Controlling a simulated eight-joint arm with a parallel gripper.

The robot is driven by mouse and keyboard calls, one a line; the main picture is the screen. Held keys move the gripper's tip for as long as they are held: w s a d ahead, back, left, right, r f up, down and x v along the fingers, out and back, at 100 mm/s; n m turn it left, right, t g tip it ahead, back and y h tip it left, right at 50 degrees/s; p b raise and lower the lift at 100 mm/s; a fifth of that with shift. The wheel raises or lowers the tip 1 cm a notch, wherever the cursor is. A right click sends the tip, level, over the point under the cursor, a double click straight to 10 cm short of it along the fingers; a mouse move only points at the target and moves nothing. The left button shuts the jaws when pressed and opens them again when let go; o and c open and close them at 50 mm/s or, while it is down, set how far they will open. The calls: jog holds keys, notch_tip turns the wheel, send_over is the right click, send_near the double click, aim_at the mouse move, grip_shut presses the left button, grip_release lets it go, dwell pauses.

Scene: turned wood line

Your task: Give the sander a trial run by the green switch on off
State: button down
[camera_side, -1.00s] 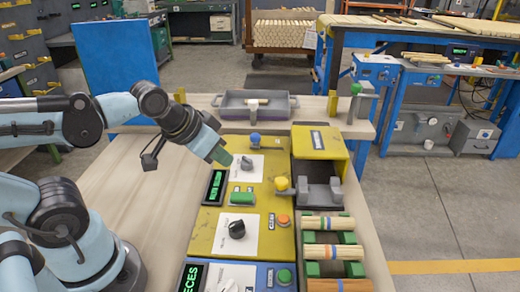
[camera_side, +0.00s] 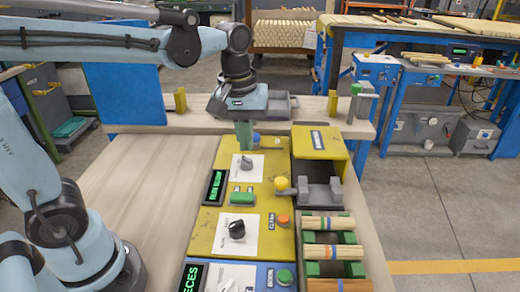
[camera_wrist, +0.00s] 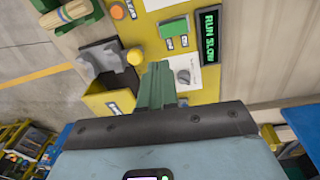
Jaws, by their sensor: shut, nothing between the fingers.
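The green switch (camera_side: 242,197) sits on the yellow panel (camera_side: 206,228), right of a dark display (camera_side: 213,188) with green text. In the wrist view the switch (camera_wrist: 172,28) shows as a green block, and the display (camera_wrist: 208,28) seems to read "RUN SLOW". In the wrist view my gripper (camera_wrist: 157,72) is apart from the switch and partly covers the dial's white plate.
A blue knob (camera_side: 256,139) stands close by my fingers. A yellow knob (camera_side: 281,183), an orange button (camera_side: 283,220) and a second black dial (camera_side: 237,230) are nearer. Bundled wood rods (camera_side: 328,224) lie at right. The bench left of the panel is clear.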

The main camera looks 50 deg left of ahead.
aim_at(242, 197)
jog(key=shift+w+d+n+g, duration=0.15)
jog(key=shift+w+n+g, duration=0.25)
jog(key=shift+n, duration=0.1)
jog(key=shift+f, duration=0.1)
notch_tip(242, 197, down, 14)
jog(key=shift+w+d+r, duration=0.1)
jog(key=shift+d, duration=0.05)
dwell(0.6)
jog(key=shift+f, duration=0.2)
dwell(0.3)
jog(key=shift+r, duration=0.15)
jog(key=shift+r, duration=0.65)
